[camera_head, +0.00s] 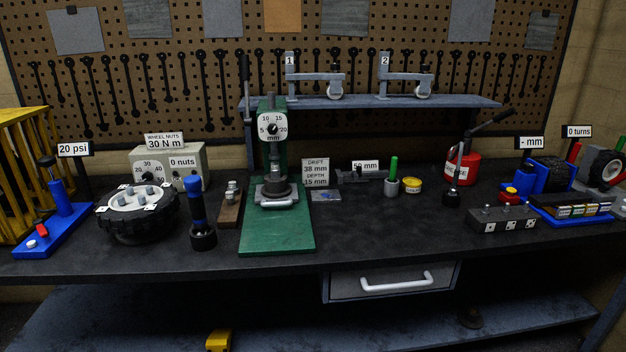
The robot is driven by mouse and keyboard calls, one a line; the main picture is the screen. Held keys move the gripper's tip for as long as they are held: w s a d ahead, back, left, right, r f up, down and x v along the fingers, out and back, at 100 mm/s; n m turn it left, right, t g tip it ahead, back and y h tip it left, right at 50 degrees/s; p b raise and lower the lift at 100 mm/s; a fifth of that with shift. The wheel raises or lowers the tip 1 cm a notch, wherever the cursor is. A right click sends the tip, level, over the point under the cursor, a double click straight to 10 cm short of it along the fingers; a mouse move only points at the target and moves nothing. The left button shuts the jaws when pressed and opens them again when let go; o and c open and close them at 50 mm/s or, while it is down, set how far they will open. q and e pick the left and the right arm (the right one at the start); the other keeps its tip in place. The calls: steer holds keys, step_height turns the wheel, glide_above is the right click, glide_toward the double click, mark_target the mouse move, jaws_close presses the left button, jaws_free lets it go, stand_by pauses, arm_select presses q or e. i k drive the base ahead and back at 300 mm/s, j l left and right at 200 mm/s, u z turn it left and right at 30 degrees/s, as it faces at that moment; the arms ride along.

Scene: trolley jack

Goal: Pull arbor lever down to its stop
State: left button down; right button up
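The green arbor press (277,235) stands left of the middle of the dark workbench. A dark round part with a light bar sits on the press bed under the ram (274,155). A card (315,173) beside the press reads "DRIFT 38 mm DEPTH 15 mm". Neither of my grippers is in view.
A blue torque tool (197,210) and a wooden block with fittings (230,205) stand close left of the press. A wheel hub (138,210) lies farther left. A shelf (400,103) runs behind. The bench right of the press front is clear.

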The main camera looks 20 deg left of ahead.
mark_target(245, 61)
steer(key=i+u, duration=0.1)
steer(key=u, duration=0.25)
steer(key=i+u, duration=0.1)
steer(key=u, duration=0.25)
steer(key=i+u, duration=0.1)
steer(key=u, duration=0.25)
